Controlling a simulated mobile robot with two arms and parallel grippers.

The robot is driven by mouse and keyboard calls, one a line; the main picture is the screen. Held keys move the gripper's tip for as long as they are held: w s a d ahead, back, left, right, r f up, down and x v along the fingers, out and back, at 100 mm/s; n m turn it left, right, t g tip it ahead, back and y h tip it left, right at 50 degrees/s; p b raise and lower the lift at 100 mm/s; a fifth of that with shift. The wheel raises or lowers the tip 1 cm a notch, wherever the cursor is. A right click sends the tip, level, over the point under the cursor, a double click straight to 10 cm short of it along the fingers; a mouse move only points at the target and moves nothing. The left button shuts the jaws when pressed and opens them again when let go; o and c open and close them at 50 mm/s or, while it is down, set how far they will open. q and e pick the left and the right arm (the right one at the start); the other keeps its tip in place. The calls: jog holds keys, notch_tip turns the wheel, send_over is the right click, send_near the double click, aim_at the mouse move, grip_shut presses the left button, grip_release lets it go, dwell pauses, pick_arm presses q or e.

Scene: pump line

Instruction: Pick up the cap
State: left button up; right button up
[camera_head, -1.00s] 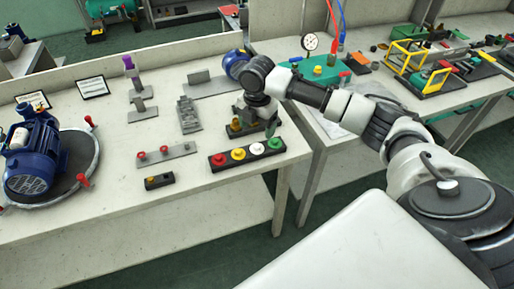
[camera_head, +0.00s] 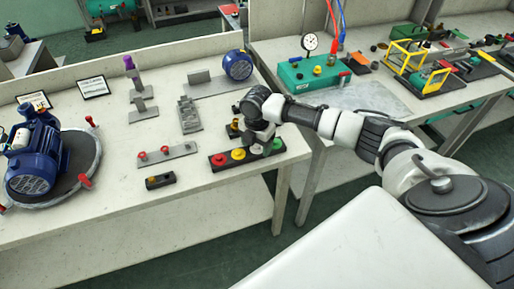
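Several round coloured caps sit in a row on a black strip (camera_head: 247,163) near the front right edge of the table. I see a red cap (camera_head: 218,159), a yellow cap (camera_head: 238,154) and a green cap (camera_head: 277,145). A white cap (camera_head: 257,150) shows only in part under my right gripper (camera_head: 259,139). My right gripper points down over the strip, between the yellow and green caps. Its fingers are mostly hidden by its own wrist, so I cannot tell whether they are open or touching a cap. My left gripper is out of view.
A blue motor (camera_head: 238,65) stands behind. A larger blue motor (camera_head: 35,155) is at far left. A green box (camera_head: 314,76) stands on the right table.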

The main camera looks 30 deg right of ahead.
grip_shut()
dwell(0.4)
jog(key=shift+s, duration=0.1)
